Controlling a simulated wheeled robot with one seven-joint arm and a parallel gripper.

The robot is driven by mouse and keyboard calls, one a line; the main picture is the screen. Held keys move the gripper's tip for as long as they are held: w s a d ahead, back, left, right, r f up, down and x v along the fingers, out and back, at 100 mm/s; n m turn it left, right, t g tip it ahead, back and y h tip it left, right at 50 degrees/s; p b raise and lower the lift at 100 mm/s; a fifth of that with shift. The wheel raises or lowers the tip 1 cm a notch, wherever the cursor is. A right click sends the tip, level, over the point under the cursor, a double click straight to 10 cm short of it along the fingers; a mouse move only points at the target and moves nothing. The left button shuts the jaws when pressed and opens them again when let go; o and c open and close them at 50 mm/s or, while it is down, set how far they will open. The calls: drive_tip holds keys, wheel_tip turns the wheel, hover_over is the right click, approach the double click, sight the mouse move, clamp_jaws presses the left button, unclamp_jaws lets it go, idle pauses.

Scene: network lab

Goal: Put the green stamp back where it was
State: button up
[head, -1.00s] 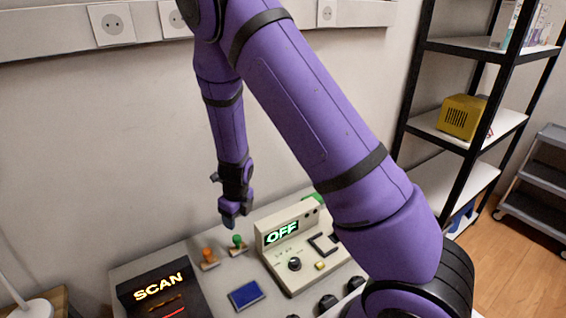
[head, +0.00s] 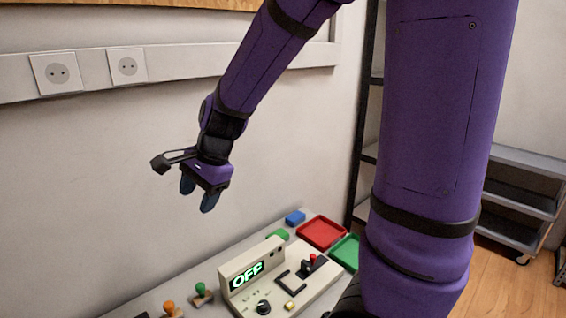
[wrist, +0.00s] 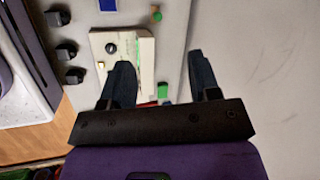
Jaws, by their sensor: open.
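The green stamp (head: 202,293) stands upright on the light bench top, just left of the grey console with the OFF display (head: 247,275). The orange stamp (head: 172,308) stands beside it, nearer the lower picture edge. My gripper (head: 198,194) is open and empty, pointing down, well above the bench and apart from both stamps. In the wrist view, my gripper's two fingers (wrist: 162,75) are spread with nothing between them. The green stamp (wrist: 157,16) is small near the top there, past the fingertips.
A red tray (head: 322,231) and a green tray (head: 346,250) lie right of the console, with a blue block (head: 295,217) and a green block (head: 278,235) behind it. A wall with sockets (head: 57,73) bounds the back. Shelving stands at right.

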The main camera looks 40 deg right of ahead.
drive_tip(key=s+d+r+n+t+h, duration=0.1)
drive_tip(key=s+d+r+n, duration=0.2)
drive_tip(key=s+r+n, duration=0.3)
drive_tip(key=s+d+r+n+t+h, duration=0.1)
drive_tip(key=s+r+n, duration=0.4)
drive_tip(key=s, duration=0.8)
drive_tip(key=d+n+h, duration=0.1)
drive_tip(key=d+n, duration=0.1)
drive_tip(key=n, duration=0.1)
drive_tip(key=shift+s+d+r+n, duration=0.15)
drive_tip(key=shift+s+r+n, duration=0.05)
drive_tip(key=shift+r+n, duration=0.2)
